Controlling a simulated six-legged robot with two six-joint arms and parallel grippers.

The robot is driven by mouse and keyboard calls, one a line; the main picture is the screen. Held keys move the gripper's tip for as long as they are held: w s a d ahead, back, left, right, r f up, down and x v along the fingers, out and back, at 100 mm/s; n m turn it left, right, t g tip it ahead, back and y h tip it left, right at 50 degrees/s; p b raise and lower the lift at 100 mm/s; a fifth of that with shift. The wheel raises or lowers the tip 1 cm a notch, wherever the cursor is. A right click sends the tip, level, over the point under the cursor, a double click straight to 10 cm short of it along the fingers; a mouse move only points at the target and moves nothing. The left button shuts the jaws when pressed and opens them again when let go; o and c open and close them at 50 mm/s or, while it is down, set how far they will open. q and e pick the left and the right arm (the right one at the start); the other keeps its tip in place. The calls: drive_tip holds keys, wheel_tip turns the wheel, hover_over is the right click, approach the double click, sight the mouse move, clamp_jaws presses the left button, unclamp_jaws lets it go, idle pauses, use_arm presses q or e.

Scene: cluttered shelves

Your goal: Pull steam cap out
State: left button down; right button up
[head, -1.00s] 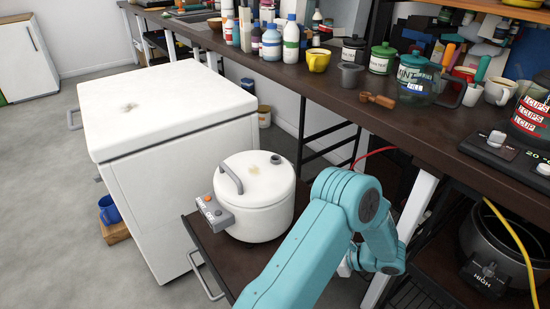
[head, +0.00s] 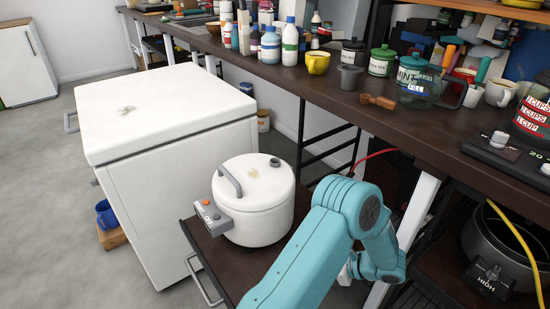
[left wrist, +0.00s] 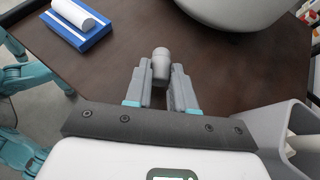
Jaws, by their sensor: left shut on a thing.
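The white cooker (head: 258,214) stands on a dark pull-out shelf (head: 208,246). Its lid has a grey curved handle (head: 230,181) and a dark round steam opening (head: 275,162) at the right. In the left wrist view, my left gripper (left wrist: 167,88) is shut on a small grey cap (left wrist: 161,64) with a rounded end, held over a dark brown surface. A white rounded body (left wrist: 235,8), probably the cooker, shows at the top, apart from the cap. In the head view one teal arm of mine shows; its gripper is hidden. My right gripper is not seen.
A white chest (head: 170,115) stands left of the cooker. A long dark counter (head: 335,95) with bottles, mugs and jars runs behind. A black pot (head: 498,255) sits on a lower shelf at right. A blue block (left wrist: 75,32) bears a white cylinder in the wrist view.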

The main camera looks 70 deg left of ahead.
use_arm(q)
drive_tip(key=shift+f+b, duration=0.3)
drive_tip(key=shift+f, duration=0.25)
drive_tip(key=c, duration=0.9)
unclamp_jaws()
drive_tip(key=shift+o, duration=0.2)
drive_tip(key=shift+w+d+r, duration=0.15)
drive_tip(key=shift+w+r, duration=0.1)
drive_tip(key=p+v, duration=0.4)
drive_tip(key=v, duration=1.1)
drive_tip(key=shift+w+d, duration=0.2)
drive_tip(key=shift+d, duration=0.1)
